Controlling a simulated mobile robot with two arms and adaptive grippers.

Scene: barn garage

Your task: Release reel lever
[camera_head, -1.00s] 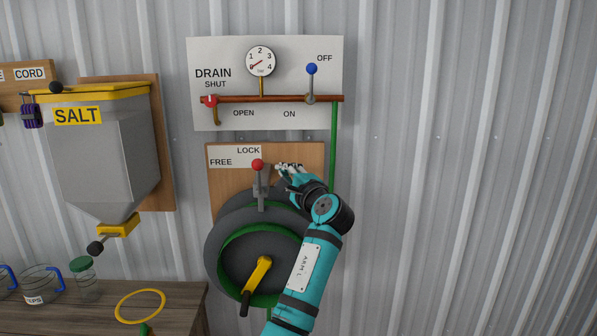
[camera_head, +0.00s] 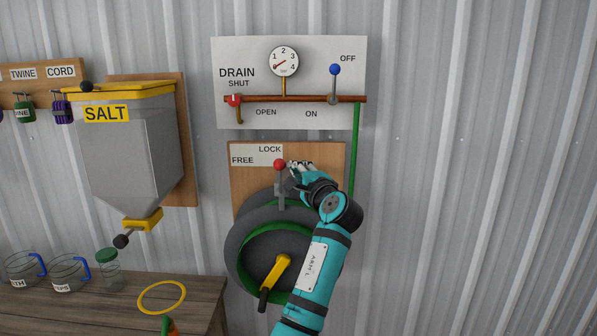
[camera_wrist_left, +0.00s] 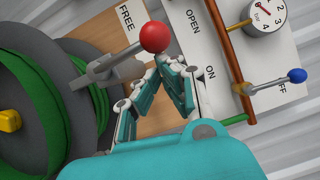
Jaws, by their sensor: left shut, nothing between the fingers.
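The reel lever has a red ball knob (camera_head: 280,164) on a grey metal arm (camera_head: 281,188) and stands upright below the word LOCK. The red knob (camera_wrist_left: 155,37) also shows in the left wrist view, just beyond my fingertips. The hose reel (camera_head: 240,255) is dark grey with green hose and a yellow crank (camera_head: 276,275). My left gripper (camera_head: 299,165) is at the right side of the lever, close to the knob. In the left wrist view my left gripper (camera_wrist_left: 172,68) is shut and empty. I cannot tell whether it touches the lever. My right gripper is not in view.
Above, a drain panel (camera_head: 295,55) carries a gauge, a copper pipe, a red valve and a blue-knobbed lever (camera_head: 335,70). A salt hopper (camera_head: 130,150) hangs left. A bench (camera_head: 200,300) with jars stands below it. The wall at right is bare.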

